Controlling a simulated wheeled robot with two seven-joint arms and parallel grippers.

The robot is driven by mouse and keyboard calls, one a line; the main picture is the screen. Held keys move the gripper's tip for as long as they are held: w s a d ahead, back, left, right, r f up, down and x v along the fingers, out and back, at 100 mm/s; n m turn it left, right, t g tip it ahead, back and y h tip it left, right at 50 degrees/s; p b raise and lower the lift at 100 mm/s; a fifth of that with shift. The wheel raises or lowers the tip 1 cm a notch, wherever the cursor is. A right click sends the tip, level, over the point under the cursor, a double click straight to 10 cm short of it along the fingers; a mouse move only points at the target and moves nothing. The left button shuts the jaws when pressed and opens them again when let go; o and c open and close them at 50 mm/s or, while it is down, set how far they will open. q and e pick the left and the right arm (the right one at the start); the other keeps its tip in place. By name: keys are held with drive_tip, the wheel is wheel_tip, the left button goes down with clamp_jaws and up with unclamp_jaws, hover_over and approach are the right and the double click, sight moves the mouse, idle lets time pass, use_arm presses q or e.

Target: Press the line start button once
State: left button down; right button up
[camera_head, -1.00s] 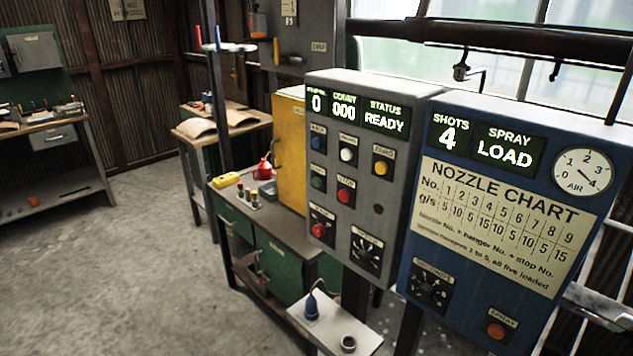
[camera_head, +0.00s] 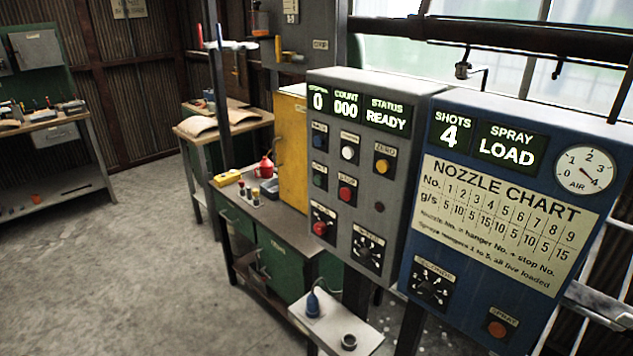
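The grey control panel (camera_head: 400,120) stands right of the middle. Its displays read 0, 000 and STATUS READY. A dark green button (camera_head: 319,181) sits at the left of the lower button row, under a small label too blurred to read surely; it looks like the start button. Beside it is a red button (camera_head: 346,193). A blue button (camera_head: 319,141), a white button (camera_head: 347,152) and a yellow button (camera_head: 382,165) lie above. A larger red button (camera_head: 320,228) and a black dial (camera_head: 368,253) are below. Neither of my grippers is in view.
A blue spray panel (camera_head: 440,210) stands close at the right, showing SHOTS 4 and SPRAY LOAD. A green workbench (camera_head: 285,265) is behind. Open floor (camera_head: 120,260) lies left.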

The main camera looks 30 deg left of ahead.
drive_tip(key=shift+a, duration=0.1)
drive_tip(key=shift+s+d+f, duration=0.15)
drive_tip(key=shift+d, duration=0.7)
